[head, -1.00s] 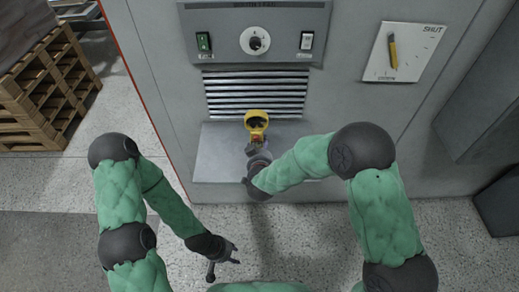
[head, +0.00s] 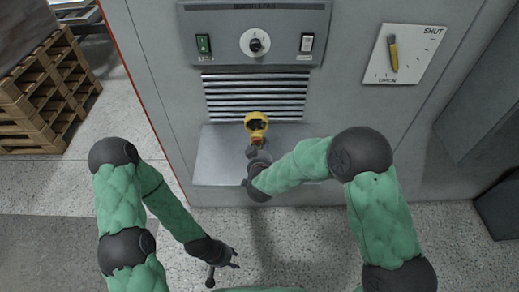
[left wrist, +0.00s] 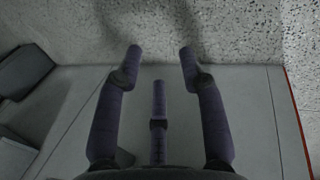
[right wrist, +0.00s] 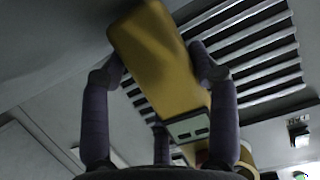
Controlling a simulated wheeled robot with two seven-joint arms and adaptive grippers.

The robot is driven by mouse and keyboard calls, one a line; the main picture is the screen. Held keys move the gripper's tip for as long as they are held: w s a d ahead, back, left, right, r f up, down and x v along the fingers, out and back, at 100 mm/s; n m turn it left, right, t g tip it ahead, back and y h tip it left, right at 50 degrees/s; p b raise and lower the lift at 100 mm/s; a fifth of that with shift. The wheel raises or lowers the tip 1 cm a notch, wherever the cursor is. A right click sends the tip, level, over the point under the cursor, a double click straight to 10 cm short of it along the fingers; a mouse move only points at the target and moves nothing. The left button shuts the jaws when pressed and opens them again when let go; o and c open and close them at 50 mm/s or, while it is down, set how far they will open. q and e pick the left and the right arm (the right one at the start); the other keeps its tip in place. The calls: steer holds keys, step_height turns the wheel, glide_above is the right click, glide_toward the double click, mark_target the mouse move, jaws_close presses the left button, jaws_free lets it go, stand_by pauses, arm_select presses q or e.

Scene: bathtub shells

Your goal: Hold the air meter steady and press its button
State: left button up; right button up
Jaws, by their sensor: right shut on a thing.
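The air meter (head: 256,121) is yellow with a dark round top. It is at the grey shelf in front of the louvred vent in the head view. In the right wrist view its yellow body (right wrist: 165,55) lies between my fingers, with a grey slotted end toward the palm. My right gripper (head: 257,148) is shut on the meter's near end and partly hides it. I cannot make out the button. My left gripper (head: 225,262) is open and empty, low over the floor; its spread fingers show in the left wrist view (left wrist: 160,75).
The grey cabinet has a panel with a dial (head: 255,42), a green switch (head: 203,44) and a white switch (head: 306,42). A plate with a yellow lever (head: 393,55) is at right. The shelf (head: 215,160) is bare at left. Wooden pallets (head: 45,100) stand at far left.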

arm_select(q)
steer(key=shift+f, duration=0.1)
jaws_close()
stand_by(1.3)
